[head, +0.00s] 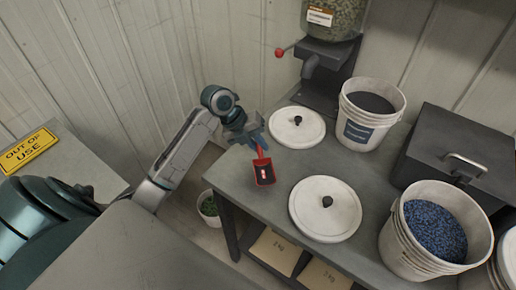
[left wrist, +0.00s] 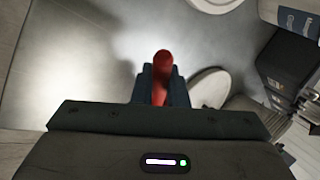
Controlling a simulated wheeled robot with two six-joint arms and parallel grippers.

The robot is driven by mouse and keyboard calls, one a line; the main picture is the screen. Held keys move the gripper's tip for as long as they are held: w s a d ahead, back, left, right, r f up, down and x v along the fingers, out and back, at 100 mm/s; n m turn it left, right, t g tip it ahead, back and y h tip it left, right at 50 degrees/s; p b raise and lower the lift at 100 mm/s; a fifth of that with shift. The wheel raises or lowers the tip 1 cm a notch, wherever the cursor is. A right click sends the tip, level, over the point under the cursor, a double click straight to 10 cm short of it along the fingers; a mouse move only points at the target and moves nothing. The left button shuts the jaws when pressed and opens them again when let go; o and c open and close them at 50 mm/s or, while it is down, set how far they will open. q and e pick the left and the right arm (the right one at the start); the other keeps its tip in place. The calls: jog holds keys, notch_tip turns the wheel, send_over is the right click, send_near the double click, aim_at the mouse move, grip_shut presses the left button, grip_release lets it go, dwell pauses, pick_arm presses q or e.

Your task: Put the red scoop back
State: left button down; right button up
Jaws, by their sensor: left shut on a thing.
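The red scoop (head: 264,171) has a dark inside and hangs at the left end of the grey work table. My left gripper (head: 257,145) is shut on its handle. In the left wrist view the red handle (left wrist: 161,75) stands between the two dark fingers (left wrist: 161,88), and the scoop's bowl is hidden there. In the head view the scoop overlaps the table's left edge; I cannot tell its exact height above it. My right gripper is not in view.
Two white lids (head: 297,127) (head: 325,209) lie on the table (head: 262,200). A bucket of dark seed (head: 371,112) stands behind and a bucket of blue seed (head: 432,235) at right. A dark box (head: 455,150) and seed meter (head: 325,70) stand at the back.

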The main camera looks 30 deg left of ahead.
pick_arm(q)
notch_tip(320, 180, down, 3)
jog(key=shift+f+p, duration=0.15)
jog(key=shift+p, duration=0.7)
jog(key=shift+f, duration=0.15)
jog(key=shift+f+b, duration=0.2)
jog(key=shift+b, duration=0.1)
jog(key=c, duration=1.6)
grip_release()
jog(key=shift+r, duration=0.1)
jog(key=shift+o, duration=0.8)
